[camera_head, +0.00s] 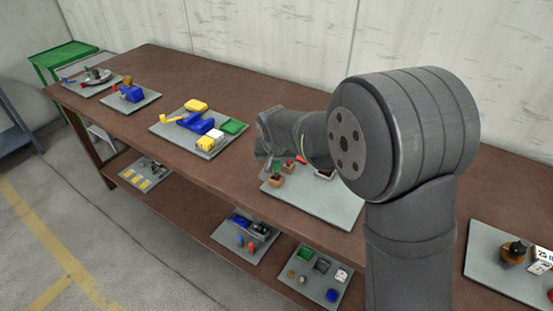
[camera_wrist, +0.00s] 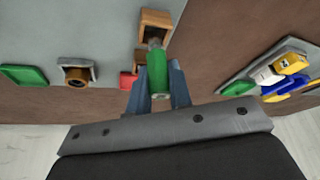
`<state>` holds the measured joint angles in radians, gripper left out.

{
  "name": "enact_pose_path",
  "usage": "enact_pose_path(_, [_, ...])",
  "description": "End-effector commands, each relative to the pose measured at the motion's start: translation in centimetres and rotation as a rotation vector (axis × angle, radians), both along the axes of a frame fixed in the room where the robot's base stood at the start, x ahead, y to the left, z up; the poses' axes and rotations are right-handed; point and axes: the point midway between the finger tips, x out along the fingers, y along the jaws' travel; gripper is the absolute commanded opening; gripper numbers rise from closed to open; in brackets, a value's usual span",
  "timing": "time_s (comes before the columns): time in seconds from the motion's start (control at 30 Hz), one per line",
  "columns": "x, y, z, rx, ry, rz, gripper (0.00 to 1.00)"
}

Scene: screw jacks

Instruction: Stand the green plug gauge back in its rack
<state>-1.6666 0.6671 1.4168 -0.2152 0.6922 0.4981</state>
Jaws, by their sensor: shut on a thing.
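The green plug gauge (camera_wrist: 157,72) is between the two fingers of my gripper (camera_wrist: 158,80) in the wrist view, with its grey tip pointing away from the palm. The tip is at the near edge of a brown open box (camera_wrist: 156,20); I cannot tell whether it is inside it. In the head view the green gauge (camera_head: 277,167) shows small above the brown boxes (camera_head: 275,181) on a grey board. My gripper there is mostly hidden by my arm. Which brown box is the rack is not clear.
Another board with yellow, blue and green parts (camera_head: 200,130) lies to the left. The board's front right (camera_head: 325,205) is bare.

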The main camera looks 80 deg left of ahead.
Motion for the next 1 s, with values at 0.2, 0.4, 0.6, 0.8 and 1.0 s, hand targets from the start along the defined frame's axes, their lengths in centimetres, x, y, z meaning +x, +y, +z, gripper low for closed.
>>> enact_pose_path(0.2, [0.0, 0.0, -0.5, 0.000, 0.000, 0.000, 0.00])
enact_pose_path(0.4, [0.0, 0.0, -1.1, -0.001, 0.000, 0.000, 0.00])
enact_pose_path(0.6, [0.0, 0.0, -1.6, -0.001, 0.000, 0.000, 0.00])
enact_pose_path(0.8, [0.0, 0.0, -2.1, -0.001, 0.000, 0.000, 0.00])
enact_pose_path(1.0, [0.0, 0.0, -2.5, -0.001, 0.000, 0.000, 0.00])
